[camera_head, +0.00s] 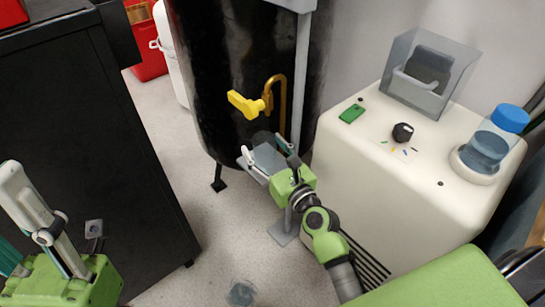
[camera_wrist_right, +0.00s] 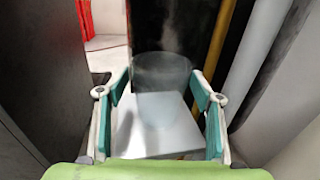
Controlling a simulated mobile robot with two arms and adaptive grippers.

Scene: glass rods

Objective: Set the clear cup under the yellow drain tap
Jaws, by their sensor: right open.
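The yellow drain tap (camera_head: 248,103) sticks out from the front of a black tank, with a yellow pipe beside it. My right gripper (camera_head: 265,157) is below the tap, open. In the right wrist view the clear cup (camera_wrist_right: 161,72) stands upright on a pale grey platform (camera_wrist_right: 150,135), at and just beyond the open fingertips. Whether the fingers touch it I cannot tell. In the head view the cup is hard to make out against the dark tank. My left gripper (camera_head: 60,225) is at the lower left, away from the tap; its opening is unclear.
A faint clear object (camera_head: 241,292) is on the floor at the bottom. The black tank (camera_head: 225,60) rises behind the tap. A white machine (camera_head: 385,190) with a blue-capped bottle (camera_head: 490,145) is at right, a black cabinet (camera_head: 90,130) at left.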

